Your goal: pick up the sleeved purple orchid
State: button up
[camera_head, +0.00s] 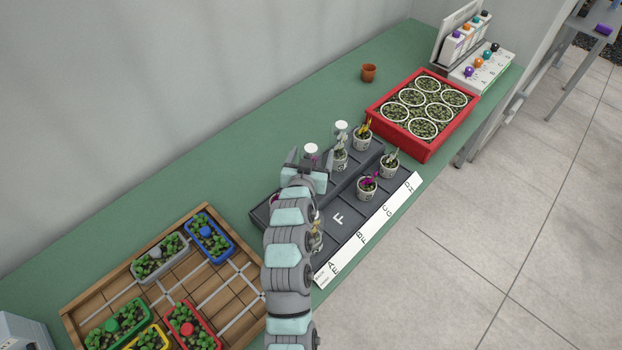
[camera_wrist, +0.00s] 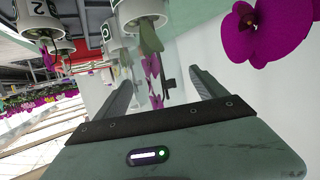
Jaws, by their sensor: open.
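In the head view, a purple bloom under a white round top, seemingly the sleeved purple orchid (camera_head: 312,149), shows just beyond my gripper (camera_head: 308,160). Its pot is hidden by my gripper. A second purple orchid (camera_head: 369,182), without a visible sleeve, stands upright in a white pot on the dark lettered tray (camera_head: 340,217). In the wrist view, the jaws of my gripper (camera_wrist: 164,82) are apart. Purple petals (camera_wrist: 152,75) show between them in the picture; I cannot tell their depth. A large purple bloom (camera_wrist: 265,30) shows at the upper right, outside the jaws.
Another sleeved plant (camera_head: 341,130) and other potted orchids (camera_head: 362,138) stand close by on the tray. A red crate (camera_head: 402,140) of round pots is behind right. A wooden tray (camera_head: 70,318) of seedling boxes is at front left. A small terracotta pot (camera_head: 369,73) stands alone at the back.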

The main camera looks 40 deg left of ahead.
jog(key=shift+x, duration=0.9)
jog(key=shift+s, duration=0.1)
jog(key=shift+c, duration=0.3)
grip_shut()
